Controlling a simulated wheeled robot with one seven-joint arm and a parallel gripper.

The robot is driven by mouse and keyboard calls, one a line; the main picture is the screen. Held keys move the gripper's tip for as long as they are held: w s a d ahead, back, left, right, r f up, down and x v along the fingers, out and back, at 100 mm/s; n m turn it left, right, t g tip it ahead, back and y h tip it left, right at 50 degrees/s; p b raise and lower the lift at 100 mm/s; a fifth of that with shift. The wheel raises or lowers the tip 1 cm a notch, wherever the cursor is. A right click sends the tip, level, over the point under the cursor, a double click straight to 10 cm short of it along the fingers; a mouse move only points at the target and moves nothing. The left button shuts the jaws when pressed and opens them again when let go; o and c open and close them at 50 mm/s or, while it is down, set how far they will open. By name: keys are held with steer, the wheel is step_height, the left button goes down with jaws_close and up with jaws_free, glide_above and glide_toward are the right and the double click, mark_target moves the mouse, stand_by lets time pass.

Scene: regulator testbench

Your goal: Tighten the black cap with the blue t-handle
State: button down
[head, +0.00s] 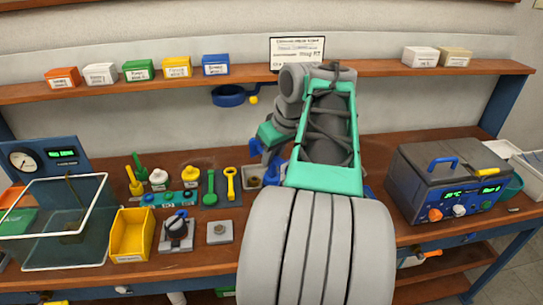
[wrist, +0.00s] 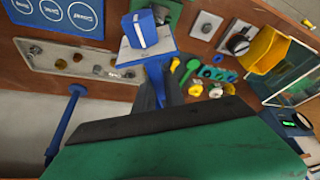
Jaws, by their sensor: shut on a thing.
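The black cap (head: 177,232) sits on a pale square plate at the front left of the bench, with a small blue piece at its top in the head view. A dark knob-like part on a pale plate, seemingly the same cap, shows at the upper right of the wrist view (wrist: 240,42). My gripper (head: 265,155) is at the middle of the bench, right of the cap and apart from it. It is shut on a blue part, seemingly the blue t-handle (wrist: 143,30), over a pale plate. My arm and the fingers hide most of the grip.
A yellow bin (head: 131,235) and a clear open box (head: 55,225) stand left of the cap. Green and yellow tools (head: 210,188) lie behind it. A grey device (head: 450,180) stands at right. A shelf (head: 110,84) with small boxes runs behind.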

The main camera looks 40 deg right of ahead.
steer(key=shift+m+h+b, duration=0.5)
steer(key=shift+m+b, duration=0.55)
steer(key=shift+m, duration=0.15)
steer(key=shift+r+m+g+h+b, duration=0.1)
steer(key=shift+m+g+h+b, duration=0.25)
steer(key=shift+m+b, duration=0.8)
steer(key=shift+m+g+h+b, duration=0.25)
steer(key=shift+m+h+b, duration=0.2)
steer(key=shift+m+b, duration=1.1)
stand_by(0.3)
steer(key=shift+d, duration=0.1)
steer(key=shift+m+g+h+p, duration=0.3)
steer(key=shift+m+p, duration=0.7)
steer(key=shift+p, duration=0.65)
steer(key=shift+s+m+g+h+p, duration=0.1)
steer(key=shift+m+g+h+p, duration=0.3)
steer(key=shift+m+p, duration=1.2)
stand_by(0.5)
